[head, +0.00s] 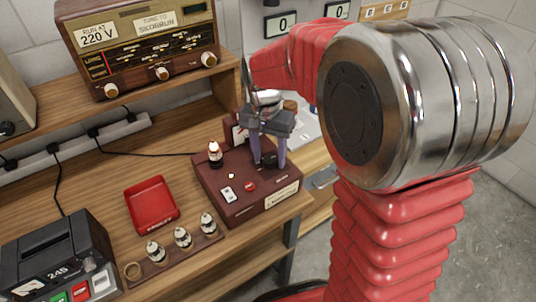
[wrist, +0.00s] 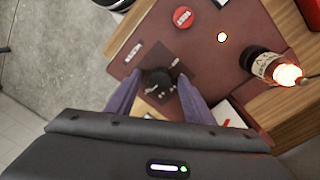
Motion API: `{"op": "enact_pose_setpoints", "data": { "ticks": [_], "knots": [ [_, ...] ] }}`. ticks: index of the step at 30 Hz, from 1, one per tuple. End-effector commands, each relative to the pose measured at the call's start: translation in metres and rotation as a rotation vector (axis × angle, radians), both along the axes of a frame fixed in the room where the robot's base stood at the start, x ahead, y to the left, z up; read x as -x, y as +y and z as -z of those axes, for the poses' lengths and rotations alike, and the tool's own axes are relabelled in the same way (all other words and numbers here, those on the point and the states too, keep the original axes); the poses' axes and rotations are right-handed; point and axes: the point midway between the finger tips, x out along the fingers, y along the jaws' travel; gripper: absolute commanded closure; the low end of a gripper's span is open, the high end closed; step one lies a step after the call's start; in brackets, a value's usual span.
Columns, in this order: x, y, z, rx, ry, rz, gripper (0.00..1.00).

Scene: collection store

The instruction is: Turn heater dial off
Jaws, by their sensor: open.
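The dark red tester box (head: 265,208) stands on the wooden bench and also fills much of the wrist view (wrist: 215,60). The black heater dial (wrist: 158,80) is on its top, on a dark plate with small white markings too small to read. My gripper (head: 269,163) points down over the dial. Its two purple fingers stand apart, one on each side of the dial; I cannot tell whether they touch it. A tube (head: 215,153) stands in the box's socket and glows orange in the wrist view (wrist: 287,74).
The box also carries a red button (head: 249,186), a lit lamp (wrist: 222,37) and a white switch (head: 228,194). Left are a red tray (head: 152,204), several tubes in a rack (head: 183,238) and a dark machine (head: 60,265). A radio (head: 140,45) sits on the shelf.

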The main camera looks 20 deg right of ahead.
Motion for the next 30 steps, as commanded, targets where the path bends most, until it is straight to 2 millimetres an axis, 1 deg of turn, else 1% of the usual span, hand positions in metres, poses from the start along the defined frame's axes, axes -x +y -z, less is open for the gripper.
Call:
{"op": "enact_pose_setpoints", "data": {
  "ticks": [1,2,17,18,21,30],
  "knots": [
    [-0.0001,-0.0001,-0.0002,0.000,0.000,0.000,0.55],
    [-0.0001,-0.0001,-0.0002,0.000,0.000,0.000,0.57],
    [0.0000,-0.0005,-0.0004,0.000,0.000,0.001,0.92],
    [0.0000,0.0058,-0.0004,0.000,0.000,-0.003,0.94],
    [0.0001,0.0008,-0.0005,-0.001,0.001,0.001,0.94],
    [0.0001,-0.0016,-0.0005,-0.001,-0.001,-0.052,0.94]
  ]
}}
